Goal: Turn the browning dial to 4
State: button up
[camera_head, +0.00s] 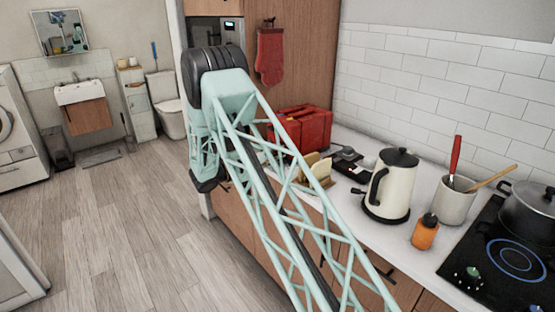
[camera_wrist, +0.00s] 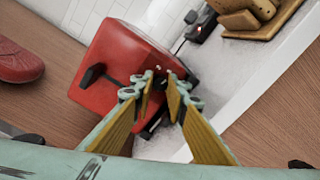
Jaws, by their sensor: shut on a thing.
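The red toaster (camera_head: 305,128) stands on the counter in the head view, partly hidden by my arm. In the wrist view the toaster (camera_wrist: 125,55) appears tilted, with a black lever (camera_wrist: 92,76) on its side. My gripper (camera_wrist: 162,88) is at the toaster's lower right face, its yellow-padded fingers close together on a small dark part there. That part, seemingly the browning dial, is mostly hidden between the fingers, so its setting cannot be read. In the head view my gripper is hidden behind my arm.
Bread slices on a wooden holder (camera_head: 318,182) stand close to the toaster. A cream kettle (camera_head: 393,190), an orange bottle (camera_head: 424,235), a utensil crock (camera_head: 453,205) and a black hob (camera_head: 500,262) lie further right. A red oven mitt (camera_head: 269,57) hangs behind the toaster.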

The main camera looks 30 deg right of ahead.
jog(key=m+b, duration=0.4)
jog(key=shift+f, duration=0.1)
jog(key=shift+m+t, duration=0.4)
jog(key=shift+m, duration=2.3)
jog(key=o, duration=0.9)
jog(key=shift+a, duration=0.1)
jog(key=shift+f+v, duration=0.2)
jog(key=shift+v, duration=5.65)
jog(key=shift+r, duration=0.15)
